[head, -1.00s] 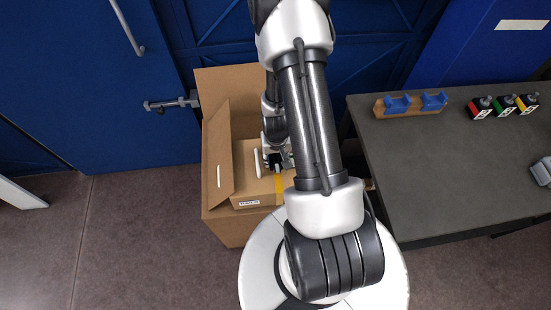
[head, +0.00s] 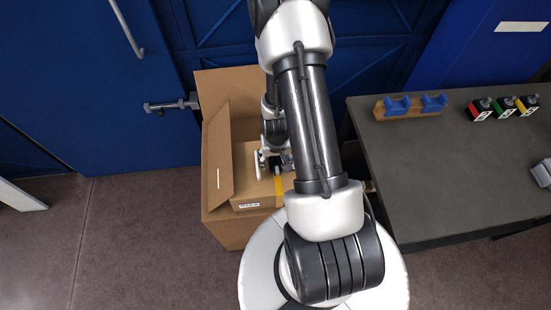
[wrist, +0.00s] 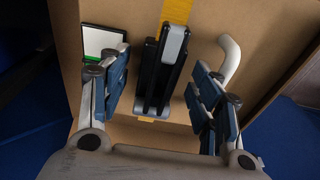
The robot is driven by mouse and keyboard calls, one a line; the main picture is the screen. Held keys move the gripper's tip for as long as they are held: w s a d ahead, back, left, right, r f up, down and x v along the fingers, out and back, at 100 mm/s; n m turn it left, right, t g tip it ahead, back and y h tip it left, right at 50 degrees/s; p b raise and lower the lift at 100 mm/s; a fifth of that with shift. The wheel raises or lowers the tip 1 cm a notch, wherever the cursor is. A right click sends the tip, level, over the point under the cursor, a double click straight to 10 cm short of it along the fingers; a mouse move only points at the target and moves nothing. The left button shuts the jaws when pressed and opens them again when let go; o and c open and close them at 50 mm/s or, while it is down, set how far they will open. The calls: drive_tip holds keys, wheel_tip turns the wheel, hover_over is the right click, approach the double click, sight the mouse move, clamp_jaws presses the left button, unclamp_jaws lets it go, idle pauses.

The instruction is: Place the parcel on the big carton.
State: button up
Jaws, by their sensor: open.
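The parcel (head: 253,190) is a brown box with a yellow tape strip and a small white label. In the head view it sits at the open top of the big carton (head: 225,228), between its raised flaps. How it is supported underneath is hidden. My gripper (head: 277,165) is over the parcel's top, partly hidden by my arm. In the wrist view, my gripper (wrist: 160,92) has its blue-padded fingers spread apart over the parcel (wrist: 205,25). A dark bar with a grey end lies between the fingers; I cannot tell what it belongs to.
A raised carton flap (head: 217,155) stands left of the parcel and another (head: 232,90) behind it. Blue doors stand behind.

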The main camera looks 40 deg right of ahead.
drive_tip(key=a+r+n+t+p, duration=0.15)
drive_tip(key=a+r+p, duration=0.3)
drive_tip(key=r, duration=1.25)
drive_tip(key=a+r+n+t+p, duration=0.1)
drive_tip(key=a+r+n+p, duration=0.35)
drive_tip(key=r, duration=1.35)
drive_tip(key=s+a+r+b, duration=0.1)
drive_tip(key=s+a+r, duration=0.6)
drive_tip(key=s+r, duration=0.4)
drive_tip(key=shift+s+a+r+t+y+b, duration=0.3)
drive_tip(key=shift+s+r+t+b, duration=0.1)
drive_tip(key=shift+s+t, duration=0.1)
drive_tip(key=shift+f, duration=0.1)
drive_tip(key=shift+f+b, duration=0.3)
drive_tip(key=shift+b, duration=0.05)
